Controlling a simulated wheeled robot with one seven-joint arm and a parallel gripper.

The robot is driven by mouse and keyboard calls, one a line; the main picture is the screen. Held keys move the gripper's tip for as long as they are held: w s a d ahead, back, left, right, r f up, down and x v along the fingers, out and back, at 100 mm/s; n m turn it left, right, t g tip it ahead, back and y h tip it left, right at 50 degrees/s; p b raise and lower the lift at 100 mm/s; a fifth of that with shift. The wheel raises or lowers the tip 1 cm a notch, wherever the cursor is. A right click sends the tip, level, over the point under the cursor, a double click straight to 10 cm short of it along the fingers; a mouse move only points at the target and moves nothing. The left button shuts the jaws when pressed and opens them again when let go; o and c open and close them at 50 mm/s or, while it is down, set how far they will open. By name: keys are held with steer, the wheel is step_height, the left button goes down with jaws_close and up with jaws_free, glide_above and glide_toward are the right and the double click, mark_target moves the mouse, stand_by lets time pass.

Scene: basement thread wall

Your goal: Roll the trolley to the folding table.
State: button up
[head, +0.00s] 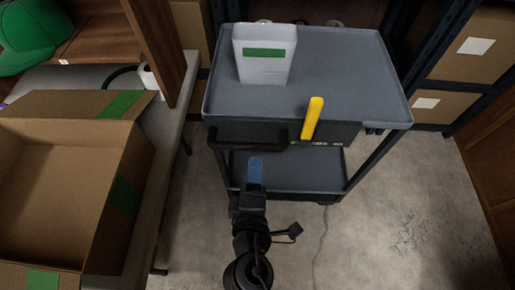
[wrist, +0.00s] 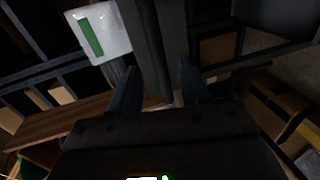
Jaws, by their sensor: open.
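The trolley (head: 340,70) is a grey two-shelf cart standing ahead of me, with a black push handle (head: 240,143) on the left of its near side. My gripper (head: 255,163) is just below and in front of the handle, with blue fingers open. In the wrist view my gripper (wrist: 158,88) shows its two fingers apart, with a dark bar (wrist: 150,45) running between them, probably the handle; contact cannot be told. The folding table (head: 171,135) stands at the left, its pale top beside the trolley with a narrow gap of floor between.
A white container (head: 265,65) with a green label stands on the trolley's top. A yellow lever (head: 313,118) sticks up at its near edge. An open cardboard box (head: 125,165) fills the table's near part. Shelving with boxes (head: 475,48) is behind right. Concrete floor (head: 400,200) is clear at right.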

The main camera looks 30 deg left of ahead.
mark_target(252, 146)
steer(key=x, duration=0.6)
steer(key=a+x, duration=0.1)
steer(key=x, duration=0.1)
steer(key=shift+w+a+r, duration=0.1)
steer(key=shift+a+r, duration=0.05)
steer(key=shift+a, duration=0.1)
steer(key=shift+c, duration=0.5)
jaws_close()
